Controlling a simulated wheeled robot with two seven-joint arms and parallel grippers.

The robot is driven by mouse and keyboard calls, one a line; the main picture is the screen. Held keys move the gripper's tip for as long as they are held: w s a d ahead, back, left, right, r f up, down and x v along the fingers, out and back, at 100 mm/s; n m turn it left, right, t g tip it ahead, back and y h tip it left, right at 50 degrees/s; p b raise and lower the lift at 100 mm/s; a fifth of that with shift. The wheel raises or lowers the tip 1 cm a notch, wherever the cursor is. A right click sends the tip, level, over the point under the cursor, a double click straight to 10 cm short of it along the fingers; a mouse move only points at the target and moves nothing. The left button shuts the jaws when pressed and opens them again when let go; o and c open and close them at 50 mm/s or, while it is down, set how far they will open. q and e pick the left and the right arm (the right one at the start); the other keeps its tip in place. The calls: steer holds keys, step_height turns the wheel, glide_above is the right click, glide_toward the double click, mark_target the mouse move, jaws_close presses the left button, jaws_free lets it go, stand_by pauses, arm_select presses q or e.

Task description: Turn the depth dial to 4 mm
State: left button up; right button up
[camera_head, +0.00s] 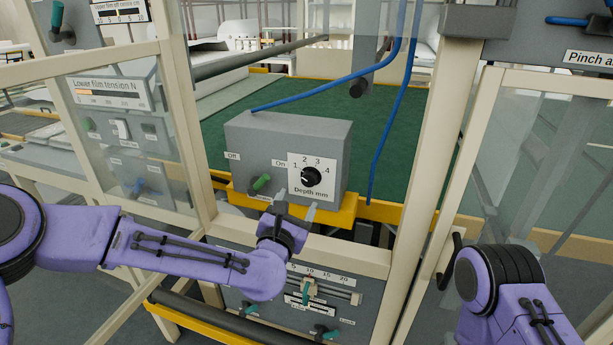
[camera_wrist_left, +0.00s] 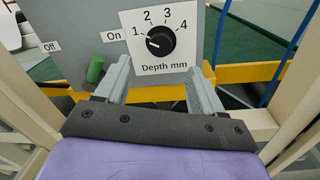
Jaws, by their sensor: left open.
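The depth dial (camera_head: 311,176) is a round black knob on a white plate marked 1 to 4, "Depth mm", on the front of a grey box (camera_head: 256,143). In the left wrist view the dial (camera_wrist_left: 160,42) has a white mark on its left side, toward the 1. My left gripper (camera_head: 296,205) is open and empty, just in front of and below the dial. In the left wrist view its fingers (camera_wrist_left: 165,68) stand apart below the dial, not touching it. My right arm shows at the right; its gripper is out of view.
A green lever (camera_head: 261,183) sits left of the dial between Off and On labels. A yellow rail (camera_head: 339,215) runs under the box. Beige posts (camera_head: 440,150) frame the opening on both sides. A blue cable (camera_head: 385,130) hangs to the right. A slider panel (camera_head: 330,290) is below.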

mark_target(308, 181)
arm_select(q)
steer(key=p+x, duration=0.3)
steer(key=x, duration=0.5)
steer(key=shift+w+d+f, duration=0.1)
steer(key=shift+w+d, duration=0.1)
steer(key=shift+w, duration=0.1)
steer(key=shift+w+d+f+p, duration=0.15)
steer(key=shift+w+p, duration=0.2)
steer(key=shift+w, duration=0.2)
steer(key=shift+c, duration=0.3)
steer(key=c, duration=1)
